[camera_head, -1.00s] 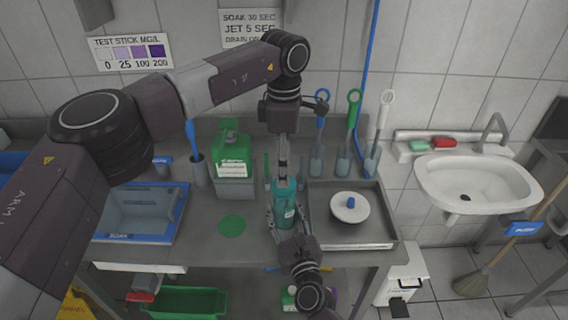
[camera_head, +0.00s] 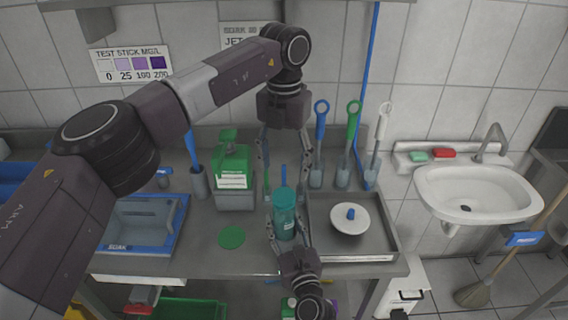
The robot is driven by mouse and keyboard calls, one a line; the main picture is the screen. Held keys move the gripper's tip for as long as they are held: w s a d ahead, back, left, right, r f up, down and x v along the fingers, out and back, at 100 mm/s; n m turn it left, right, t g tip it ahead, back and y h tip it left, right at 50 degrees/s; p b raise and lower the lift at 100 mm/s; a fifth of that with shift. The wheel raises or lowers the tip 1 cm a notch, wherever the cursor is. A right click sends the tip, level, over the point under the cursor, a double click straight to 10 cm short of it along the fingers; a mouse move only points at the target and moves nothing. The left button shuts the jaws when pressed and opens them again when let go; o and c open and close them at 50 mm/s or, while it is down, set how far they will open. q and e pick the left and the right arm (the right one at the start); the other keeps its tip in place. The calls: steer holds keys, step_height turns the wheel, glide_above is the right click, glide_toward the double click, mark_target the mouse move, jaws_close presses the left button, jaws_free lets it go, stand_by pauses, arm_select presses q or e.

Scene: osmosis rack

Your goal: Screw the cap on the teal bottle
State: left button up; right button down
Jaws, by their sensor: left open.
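The teal bottle (camera_head: 285,228) stands upright at the middle of the counter's front part, left of the steel tray. Its top (camera_head: 284,196) is a wide teal rounded section; I cannot tell whether this is a separate cap or how tightly it sits. My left gripper (camera_head: 285,168) points down above the bottle, its fingers spread wide apart and empty. My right gripper (camera_head: 287,232) comes from the front edge, its fingers on both sides of the bottle's body and closed against it.
A steel tray (camera_head: 385,257) holding a white round lid (camera_head: 350,222) with a blue knob is close on the right. A flat green disc (camera_head: 231,238) lies left. A blue-rimmed basin (camera_head: 183,212) is farther left.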

mark_target(284, 194)
stand_by(0.4)
arm_select(q)
steer(key=shift+f, duration=4)
steer(key=c, duration=1.2)
steer(key=o, duration=1.3)
steer(key=shift+o, duration=0.2)
step_height(284, 194, up, 12)
